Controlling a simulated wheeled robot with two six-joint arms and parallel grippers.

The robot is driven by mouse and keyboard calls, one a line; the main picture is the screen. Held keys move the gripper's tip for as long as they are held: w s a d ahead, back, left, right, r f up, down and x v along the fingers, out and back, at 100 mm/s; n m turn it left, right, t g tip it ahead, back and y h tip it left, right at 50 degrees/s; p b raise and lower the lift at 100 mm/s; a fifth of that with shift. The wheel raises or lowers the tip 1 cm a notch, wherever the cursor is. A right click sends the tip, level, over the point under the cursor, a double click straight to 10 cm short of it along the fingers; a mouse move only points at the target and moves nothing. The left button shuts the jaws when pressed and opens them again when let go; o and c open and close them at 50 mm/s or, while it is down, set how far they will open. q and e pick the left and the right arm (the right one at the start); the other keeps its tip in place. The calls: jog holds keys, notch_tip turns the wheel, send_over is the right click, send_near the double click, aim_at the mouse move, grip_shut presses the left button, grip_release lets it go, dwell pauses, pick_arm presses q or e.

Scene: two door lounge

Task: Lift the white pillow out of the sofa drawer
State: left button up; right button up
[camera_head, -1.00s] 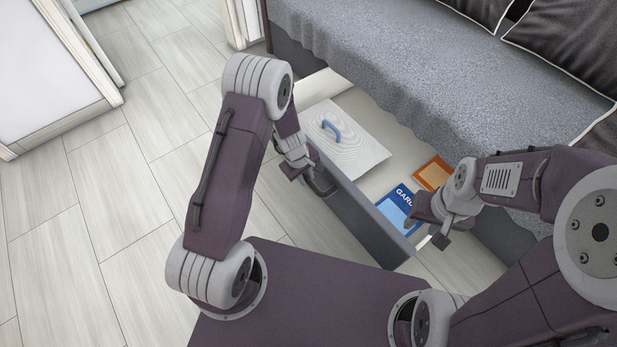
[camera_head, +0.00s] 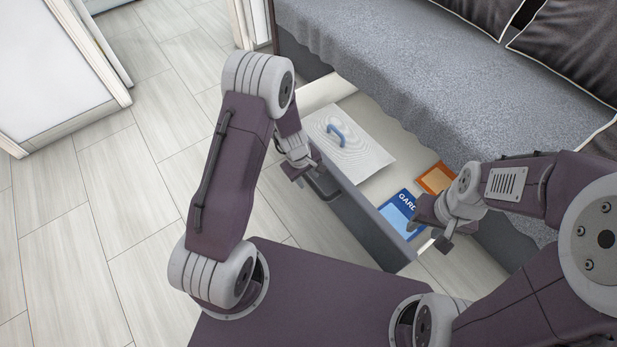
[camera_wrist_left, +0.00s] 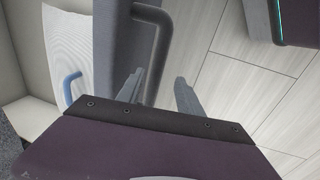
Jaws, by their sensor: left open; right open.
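No white pillow is recognisable. The sofa drawer (camera_head: 365,227) is pulled out. A flat white panel with wavy grain (camera_head: 360,155) and a blue handle (camera_head: 336,134) covers its left part; whatever is under it is hidden. The panel also shows in the left wrist view (camera_wrist_left: 72,48). My left gripper (camera_head: 307,168) is open and empty at the drawer's front, close to its dark bar handle (camera_wrist_left: 160,50); contact cannot be told. My right gripper (camera_head: 432,226) is open above the drawer's right end, in front of a blue item (camera_head: 400,216).
An orange item (camera_head: 434,177) lies beside the blue one in the drawer. The grey-covered sofa (camera_head: 400,70) overhangs behind, with dark cushions (camera_head: 570,60) on it. A white cabinet (camera_head: 60,70) stands at the left. The tiled floor (camera_head: 130,200) on the left is clear.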

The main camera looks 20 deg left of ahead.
pick_arm(q)
jog(key=r, duration=0.1)
jog(key=r+p, duration=0.1)
jog(key=r, duration=0.1)
jog(key=s+r+p, duration=0.1)
jog(key=r, duration=0.1)
jog(key=shift+a+r, duration=0.25)
jog(key=shift+a, duration=0.1)
pick_arm(e)
notch_tip(320, 180, up, 4)
